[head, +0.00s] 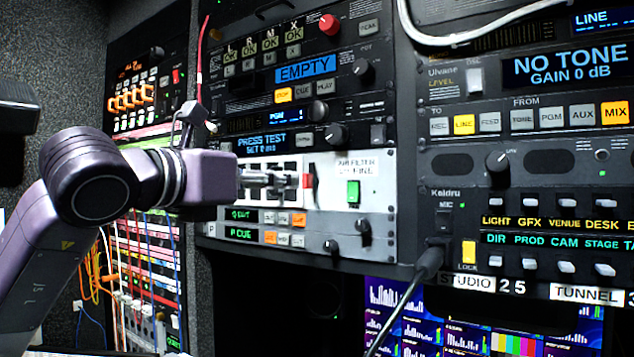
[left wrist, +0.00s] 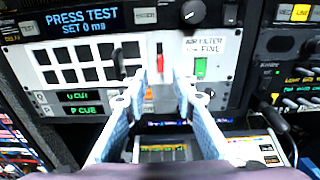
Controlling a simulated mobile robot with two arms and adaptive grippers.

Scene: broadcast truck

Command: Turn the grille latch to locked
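The white air filter panel (head: 345,200) has a grille of dark square openings at its left and a label reading "AIR FILTER FINE". A small upright red piece (head: 308,181), which looks like the grille latch, sits between the grille and a green switch (head: 353,191). The red piece also shows in the left wrist view (left wrist: 159,63), upright. My left gripper (head: 292,181) is in front of the panel, close to the red piece. In the left wrist view its fingers (left wrist: 160,80) are apart, one on each side below the red piece; contact cannot be told. My right gripper is not in view.
A black cable (head: 428,265) hangs from the mic socket on the right rack. Knobs (head: 362,226) stick out below the panel. A thin red cable (head: 201,50) rises above my left wrist. Patch cables (head: 95,265) hang at the left.

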